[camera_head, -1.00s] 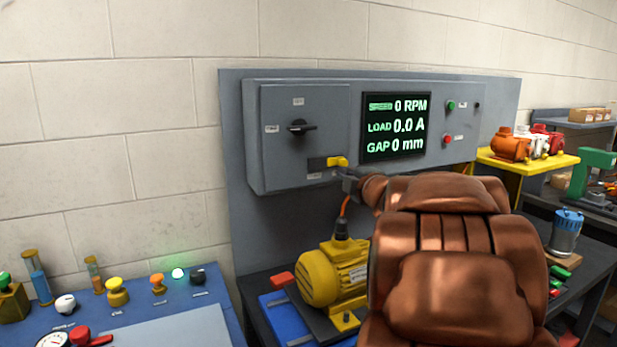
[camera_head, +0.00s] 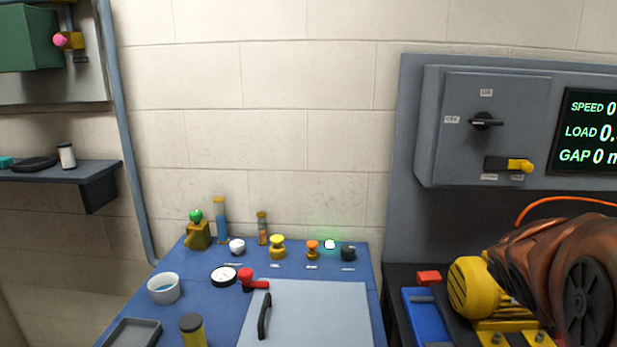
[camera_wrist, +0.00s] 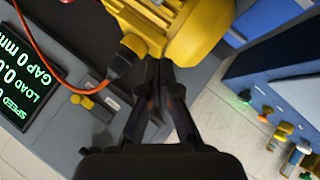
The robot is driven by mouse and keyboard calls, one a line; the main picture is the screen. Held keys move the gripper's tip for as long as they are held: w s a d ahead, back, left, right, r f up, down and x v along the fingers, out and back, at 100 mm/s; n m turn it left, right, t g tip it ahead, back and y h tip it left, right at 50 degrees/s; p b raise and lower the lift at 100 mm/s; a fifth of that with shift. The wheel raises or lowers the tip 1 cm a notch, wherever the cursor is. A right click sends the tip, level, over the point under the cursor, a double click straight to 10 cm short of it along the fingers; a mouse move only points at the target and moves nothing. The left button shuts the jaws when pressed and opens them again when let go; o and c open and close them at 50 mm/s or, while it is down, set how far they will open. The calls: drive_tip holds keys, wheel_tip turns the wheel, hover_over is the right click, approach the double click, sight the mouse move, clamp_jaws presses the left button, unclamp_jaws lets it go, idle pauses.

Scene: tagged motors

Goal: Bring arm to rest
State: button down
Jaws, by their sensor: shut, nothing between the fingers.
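My gripper (camera_wrist: 163,72) shows in the wrist view with its dark fingers together and nothing between them. Its tips overlap the view of the yellow motor (camera_wrist: 180,30), and I cannot tell whether they touch it. In the head view my brown arm covers the lower right corner and hides part of the yellow motor (camera_head: 468,283); the fingers do not show there.
A grey control box (camera_head: 490,130) with a black rotary switch, a yellow lever and a screen (camera_head: 590,130) is on the right. An orange cable (camera_wrist: 45,55) runs to the motor. A blue bench (camera_head: 215,285) with knobs, a gauge and a bowl stands left, under bare wall.

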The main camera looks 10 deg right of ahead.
drive_tip(key=s+a+f+m+g+y, duration=0.1)
drive_tip(key=s+a+f+g+y, duration=0.2)
drive_tip(key=s+a, duration=0.9)
drive_tip(key=s+a+f+m+g+y, duration=0.1)
drive_tip(key=s+a+f+g+y, duration=0.2)
drive_tip(key=s+a+f+g, duration=0.4)
drive_tip(key=s+a+f, duration=0.4)
drive_tip(key=s+a, duration=0.2)
drive_tip(key=shift+s+y, duration=0.3)
